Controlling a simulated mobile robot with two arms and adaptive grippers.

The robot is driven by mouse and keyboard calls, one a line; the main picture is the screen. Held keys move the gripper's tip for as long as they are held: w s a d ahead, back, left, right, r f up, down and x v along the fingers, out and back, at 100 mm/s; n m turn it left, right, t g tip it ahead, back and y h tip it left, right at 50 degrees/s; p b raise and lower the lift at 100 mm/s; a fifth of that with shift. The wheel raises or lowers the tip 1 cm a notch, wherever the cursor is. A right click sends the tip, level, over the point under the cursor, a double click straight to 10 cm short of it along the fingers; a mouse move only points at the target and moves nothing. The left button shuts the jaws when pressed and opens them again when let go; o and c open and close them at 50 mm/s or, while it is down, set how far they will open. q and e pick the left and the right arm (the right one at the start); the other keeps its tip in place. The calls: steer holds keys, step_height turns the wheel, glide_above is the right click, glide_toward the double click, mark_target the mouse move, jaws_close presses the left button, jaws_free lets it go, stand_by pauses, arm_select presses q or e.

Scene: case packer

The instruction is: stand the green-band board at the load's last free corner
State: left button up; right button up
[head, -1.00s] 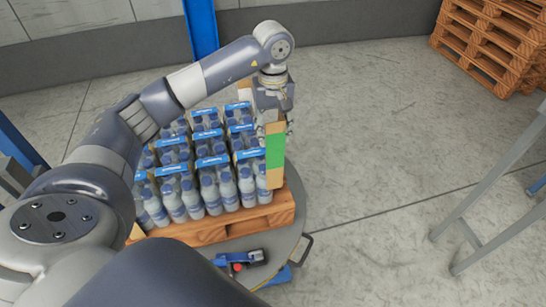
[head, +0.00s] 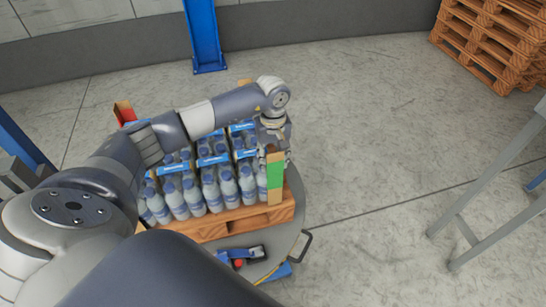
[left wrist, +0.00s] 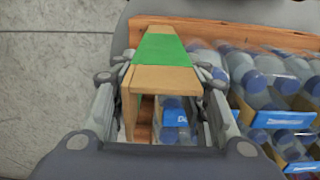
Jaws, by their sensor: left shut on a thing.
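The green-band board (head: 275,175) is a tan angle board with a green band. It stands about upright at the near right corner of the bottle load (head: 205,190), its lower end by the pallet's (head: 245,222) corner. Whether it touches the pallet or bottles I cannot tell. My left gripper (head: 273,145) is shut on its upper part from above. In the left wrist view the board (left wrist: 160,48) lies between the fingers (left wrist: 160,85), with bottles to its right. My right gripper is not in view.
A red-marked board (head: 125,113) stands at the load's far left, and a tan board top (head: 245,82) shows behind my arm. A blue post (head: 204,35) is at the back. Stacked pallets (head: 495,40) and a grey frame (head: 490,190) are at right. The floor between is clear.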

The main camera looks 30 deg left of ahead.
arm_select(q)
steer(key=shift+f, duration=0.15)
steer(key=o, duration=0.9)
steer(key=shift+o, duration=0.2)
steer(key=shift+r, duration=0.2)
steer(key=shift+r, duration=0.25)
step_height(320, 180, up, 12)
steer(key=b, duration=0.2)
steer(key=shift+f+b, duration=0.25)
steer(key=shift+b, duration=0.15)
